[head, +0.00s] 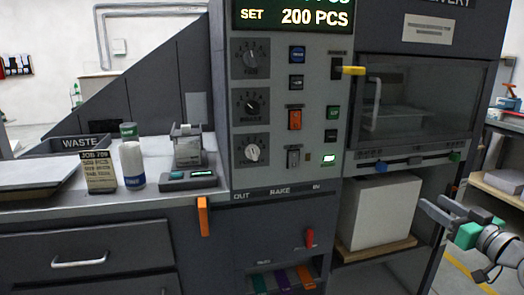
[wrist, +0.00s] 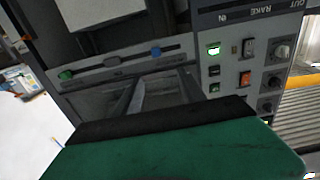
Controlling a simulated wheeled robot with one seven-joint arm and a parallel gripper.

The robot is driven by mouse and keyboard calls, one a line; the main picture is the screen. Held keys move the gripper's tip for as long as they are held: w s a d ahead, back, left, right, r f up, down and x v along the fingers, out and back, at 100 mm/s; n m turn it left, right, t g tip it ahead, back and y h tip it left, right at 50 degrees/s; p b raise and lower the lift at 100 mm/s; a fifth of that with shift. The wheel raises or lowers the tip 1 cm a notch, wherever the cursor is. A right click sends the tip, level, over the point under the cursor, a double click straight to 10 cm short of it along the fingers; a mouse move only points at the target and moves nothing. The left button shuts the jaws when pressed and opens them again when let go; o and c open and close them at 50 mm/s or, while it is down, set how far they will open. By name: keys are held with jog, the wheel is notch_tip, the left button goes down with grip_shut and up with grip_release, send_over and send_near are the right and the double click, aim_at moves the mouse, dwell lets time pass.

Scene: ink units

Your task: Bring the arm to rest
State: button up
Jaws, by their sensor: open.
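My gripper (head: 433,203) is at the right of the head view, in front of the machine's open lower bay. Its jaws are apart, and I see nothing between them. It is clear of the white block (head: 383,213) in that bay, to the block's right. In the wrist view, my green and black wrist part fills the bottom and hides much of what lies beyond. The machine's control panel (wrist: 232,62) shows tilted at the upper right there. Most of my arm is outside the head view.
The grey machine (head: 220,165) has a knob panel, a windowed chamber (head: 425,100) and a yellow lever (head: 353,71). On the left counter (head: 150,200) stand a job card (head: 98,172), a white bottle (head: 132,165) and a small device (head: 188,180). A shelf (head: 495,190) stands at the far right.

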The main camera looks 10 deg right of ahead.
jog(key=w+a+r+g+p, duration=0.1)
jog(key=w+a+g+p, duration=0.25)
jog(key=a+p, duration=0.6)
jog(key=w+a+r+g+p, duration=0.15)
jog(key=a+g+p, duration=0.35)
jog(key=a, duration=0.9)
jog(key=s+a+g+h+p, duration=0.1)
jog(key=s+a+g+p, duration=0.2)
jog(key=s, duration=0.6)
jog(key=s+a+m+g+p, duration=0.1)
jog(key=s+a+g+p, duration=0.2)
jog(key=s+a+p, duration=0.5)
jog(key=shift+s+a+r+h, duration=0.2)
jog(key=shift+s+a+h, duration=0.2)
jog(key=shift+s, duration=0.55)
jog(key=shift+c, duration=0.4)
